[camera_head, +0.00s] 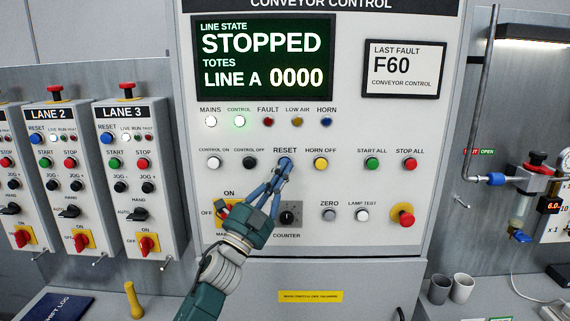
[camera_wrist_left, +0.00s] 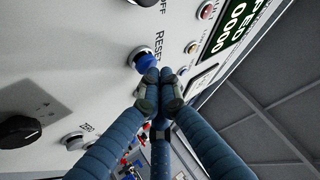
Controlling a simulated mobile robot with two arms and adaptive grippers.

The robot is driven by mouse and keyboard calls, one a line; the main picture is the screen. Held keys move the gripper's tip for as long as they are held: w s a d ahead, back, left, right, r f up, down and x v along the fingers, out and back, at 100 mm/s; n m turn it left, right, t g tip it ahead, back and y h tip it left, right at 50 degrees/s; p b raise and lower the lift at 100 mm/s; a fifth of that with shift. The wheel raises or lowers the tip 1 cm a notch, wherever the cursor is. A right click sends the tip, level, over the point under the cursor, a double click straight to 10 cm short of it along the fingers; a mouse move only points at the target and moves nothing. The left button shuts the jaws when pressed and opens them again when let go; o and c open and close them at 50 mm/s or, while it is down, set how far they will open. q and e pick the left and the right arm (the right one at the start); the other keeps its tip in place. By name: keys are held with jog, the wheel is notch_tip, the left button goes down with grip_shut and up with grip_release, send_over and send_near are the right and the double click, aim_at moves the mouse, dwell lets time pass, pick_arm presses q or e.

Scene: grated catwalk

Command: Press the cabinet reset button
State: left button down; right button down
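The blue RESET button (camera_head: 285,161) sits in the middle row of the conveyor control cabinet (camera_head: 350,225), under its RESET label. My left gripper (camera_head: 283,170) reaches up from below, its blue fingertips at the lower edge of the button in the head view. In the left wrist view the blue button (camera_wrist_left: 144,61) has a metal collar, and my left fingertips (camera_wrist_left: 160,76) are shut together right beside it. The fingers hold nothing. I cannot tell whether they touch the button. My right gripper is not in view.
The display (camera_head: 264,58) reads STOPPED, LINE A 0000. A yellow HORN OFF button (camera_head: 321,163) and black CONTROL OFF button (camera_head: 249,162) flank RESET. A rotary counter knob (camera_head: 288,217) lies below, partly behind my gripper. Lane boxes (camera_head: 142,180) stand left; two cups (camera_head: 451,288) stand right.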

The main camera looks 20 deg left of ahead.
pick_arm(q)
jog(key=shift+s+d, duration=0.15)
jog(key=shift+s, duration=0.4)
jog(key=s+p, duration=0.1)
jog(key=s, duration=0.1)
jog(key=s+d, duration=0.1)
jog(key=s, duration=0.1)
jog(key=shift+s+d+p, duration=0.2)
jog(key=shift+s+p, duration=0.15)
jog(key=shift+s, duration=0.05)
dwell(0.3)
